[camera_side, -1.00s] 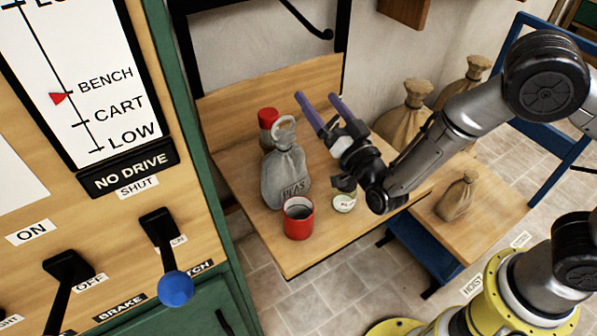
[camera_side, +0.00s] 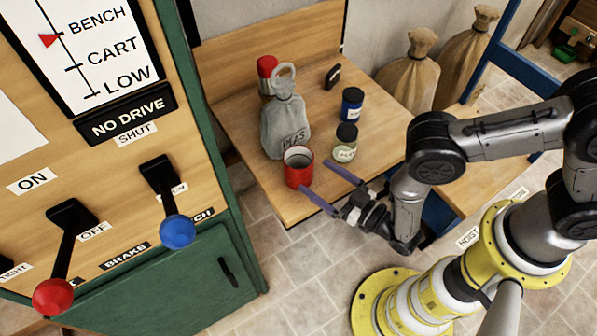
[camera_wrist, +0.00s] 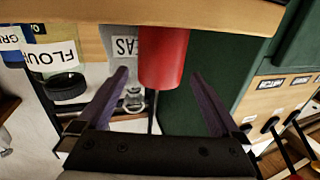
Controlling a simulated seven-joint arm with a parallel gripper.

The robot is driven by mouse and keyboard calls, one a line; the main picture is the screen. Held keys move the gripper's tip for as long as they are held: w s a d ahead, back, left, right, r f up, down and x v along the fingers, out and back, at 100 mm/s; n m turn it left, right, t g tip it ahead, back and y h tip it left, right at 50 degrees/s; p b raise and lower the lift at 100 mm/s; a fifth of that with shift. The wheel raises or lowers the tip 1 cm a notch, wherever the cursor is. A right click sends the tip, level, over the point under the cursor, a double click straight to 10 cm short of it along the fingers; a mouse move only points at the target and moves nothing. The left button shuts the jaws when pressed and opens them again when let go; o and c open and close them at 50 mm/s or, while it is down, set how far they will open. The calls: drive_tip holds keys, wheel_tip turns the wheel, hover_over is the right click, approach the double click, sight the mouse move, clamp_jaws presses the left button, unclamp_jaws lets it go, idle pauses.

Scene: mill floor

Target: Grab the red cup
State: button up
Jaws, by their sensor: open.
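The red cup (camera_side: 298,176) stands upright near the front edge of the wooden bench (camera_side: 290,208), its open top showing. My gripper (camera_side: 313,175) is open and empty, low at the bench's front edge, its purple fingers pointing at the cup. In the wrist view, which looks upside down, the cup (camera_wrist: 163,60) sits in line with the gap between the spread fingers (camera_wrist: 160,78). The fingertips are close to the cup's near side. I cannot tell whether they reach past its near wall.
A flour jar (camera_side: 345,148) is close to the cup's right. A blue jar (camera_side: 352,105) and a small black object (camera_side: 332,76) are farther back. A green cabinet (camera_side: 185,270) stands left.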

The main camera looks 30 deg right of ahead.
sight(288, 156)
drive_tip(key=shift+x, duration=3.65)
drive_tip(key=shift+s+a+r, duration=0.1)
drive_tip(key=c, duration=1.2)
drive_tip(key=shift+c, duration=0.7)
drive_tip(key=shift+r, duration=0.2)
